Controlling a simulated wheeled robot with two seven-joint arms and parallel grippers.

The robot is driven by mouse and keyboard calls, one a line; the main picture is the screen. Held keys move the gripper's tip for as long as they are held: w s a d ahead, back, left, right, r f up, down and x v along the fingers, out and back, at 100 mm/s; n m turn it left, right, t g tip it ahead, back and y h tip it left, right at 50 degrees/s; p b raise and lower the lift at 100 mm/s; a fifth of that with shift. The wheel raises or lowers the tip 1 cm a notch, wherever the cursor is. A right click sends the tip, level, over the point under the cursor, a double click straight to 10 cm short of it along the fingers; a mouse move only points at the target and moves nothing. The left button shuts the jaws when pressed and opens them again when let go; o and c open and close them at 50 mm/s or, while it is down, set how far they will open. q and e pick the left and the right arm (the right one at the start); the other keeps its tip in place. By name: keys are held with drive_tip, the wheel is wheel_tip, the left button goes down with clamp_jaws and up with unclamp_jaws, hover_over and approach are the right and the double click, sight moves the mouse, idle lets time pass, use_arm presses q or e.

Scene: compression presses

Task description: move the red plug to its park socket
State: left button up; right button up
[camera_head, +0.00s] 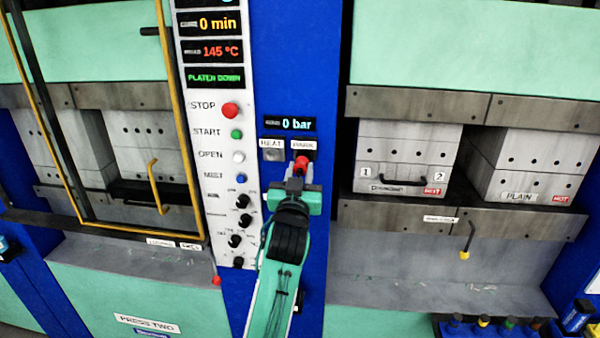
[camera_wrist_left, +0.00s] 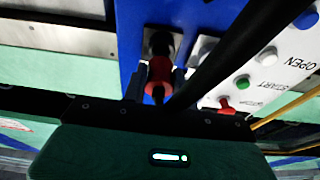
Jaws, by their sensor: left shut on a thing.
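The red plug (camera_head: 301,164) is at the PARK socket, just below the PARK label (camera_head: 303,145) on the blue column. My left gripper (camera_head: 296,180) is shut on the red plug. In the left wrist view the plug (camera_wrist_left: 160,72) sits between the fingers, its far end against a dark socket (camera_wrist_left: 161,43); I cannot tell how deep it is seated. The HEAT socket (camera_head: 272,154), left of PARK, shows a grey face with no plug in it. My right gripper is not in view.
A white control panel (camera_head: 213,145) with a red STOP button (camera_head: 230,110) and several knobs stands close on the left. Press blocks marked HOT (camera_head: 409,165) stand on the right. A yellow-tipped hook handle (camera_head: 466,245) hangs below them. A black cable (camera_wrist_left: 225,55) crosses the wrist view.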

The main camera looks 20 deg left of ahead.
use_arm(q)
drive_tip(key=shift+w+a, duration=0.15)
drive_tip(key=shift+w, duration=0.55)
drive_tip(key=shift+w+a, duration=0.15)
drive_tip(key=shift+w, duration=0.55)
idle(0.5)
drive_tip(key=o, duration=1.1)
drive_tip(key=shift+f, duration=0.15)
